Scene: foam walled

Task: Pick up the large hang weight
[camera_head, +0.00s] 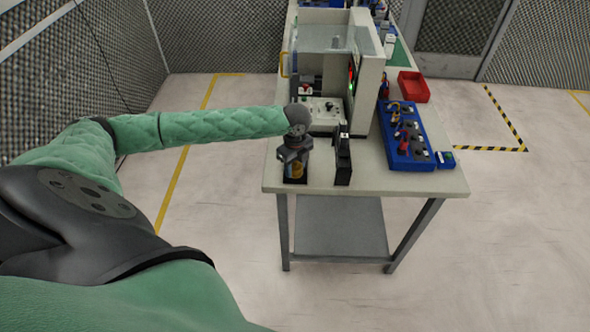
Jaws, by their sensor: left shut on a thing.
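My left arm reaches in from the left, and my left gripper (295,157) points down over the front left corner of the table. It is shut on a brass-coloured piece, the large hang weight (297,170), which shows just below the fingers. The gripper hides much of the weight. A dark holder (294,180) is directly under it on the tabletop; I cannot tell whether the weight still touches it. My right gripper is not in view.
A black upright block (343,165) stands close to the right of the gripper. Behind is a pale machine (366,80). A blue tray (425,160) with small parts and a red bin (413,86) sit to the right. The table's front right corner is bare.

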